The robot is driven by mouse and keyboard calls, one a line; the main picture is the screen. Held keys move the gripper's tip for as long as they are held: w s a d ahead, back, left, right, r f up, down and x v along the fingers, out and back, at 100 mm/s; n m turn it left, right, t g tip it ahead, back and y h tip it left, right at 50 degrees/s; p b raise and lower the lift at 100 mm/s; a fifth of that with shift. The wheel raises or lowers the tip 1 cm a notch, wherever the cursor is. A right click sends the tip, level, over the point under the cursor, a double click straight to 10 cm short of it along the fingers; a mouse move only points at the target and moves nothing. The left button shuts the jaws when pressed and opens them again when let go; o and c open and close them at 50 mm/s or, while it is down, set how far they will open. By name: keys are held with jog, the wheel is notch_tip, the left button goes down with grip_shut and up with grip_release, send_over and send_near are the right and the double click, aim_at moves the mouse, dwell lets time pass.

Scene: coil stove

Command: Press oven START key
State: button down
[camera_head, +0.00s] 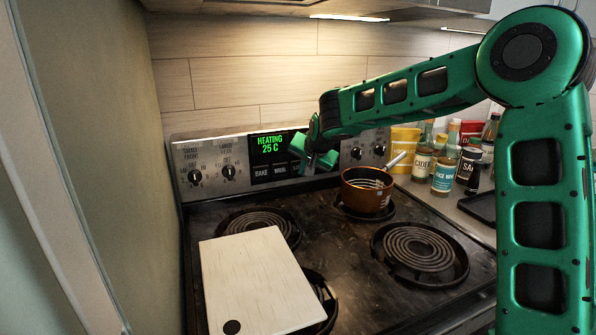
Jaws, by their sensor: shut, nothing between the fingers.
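The stove's back control panel (210,150) stands behind the coil burners. Its display (268,146) is lit green and reads HEATING 25 C. Below the display are the BAKE key (261,172) and another key (281,170) whose label I cannot read surely. My gripper (311,168) is at the panel just right of these keys, shut and holding nothing. It hides part of the key row, and I see no START label. I cannot tell whether the fingertips touch the panel.
A copper-coloured pot (364,195) sits on the rear right burner, just below my forearm. A pale board (250,280) lies over the front left burner. Knobs (229,172) flank the keys. Several jars and bottles (444,174) crowd the counter at right.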

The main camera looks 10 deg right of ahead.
jog(key=shift+s, duration=0.1)
jog(key=shift+s+d, duration=0.25)
jog(key=shift+s, duration=0.95)
jog(key=shift+s+d, duration=0.25)
jog(key=shift+s, duration=0.95)
jog(key=s+d+f+g+h, duration=0.1)
jog(key=s+d, duration=0.5)
jog(key=s, duration=0.1)
jog(key=s+d+g+h, duration=0.1)
jog(key=s+d+g, duration=0.1)
jog(key=s+d, duration=0.5)
jog(key=s+d+f+g+h, duration=0.1)
jog(key=s+d+g, duration=0.1)
jog(key=s+d, duration=0.5)
jog(key=shift+s+f+h, duration=0.15)
jog(key=shift+s+h, duration=0.05)
jog(key=shift+s, duration=0.4)
jog(key=shift+s+f+h, duration=0.15)
jog(key=shift+s+h, duration=0.05)
jog(key=shift+s, duration=0.4)
jog(key=s+d+f+g+y, duration=0.1)
jog(key=s+g, duration=0.1)
jog(key=s, duration=1.1)
jog(key=s+d+f+g+y, duration=0.1)
jog(key=s+f+y, duration=0.1)
jog(key=s, duration=1.1)
jog(key=shift+s+d+f+g, duration=0.2)
jog(key=shift+d+f+g, duration=0.1)
jog(key=shift+g, duration=0.1)
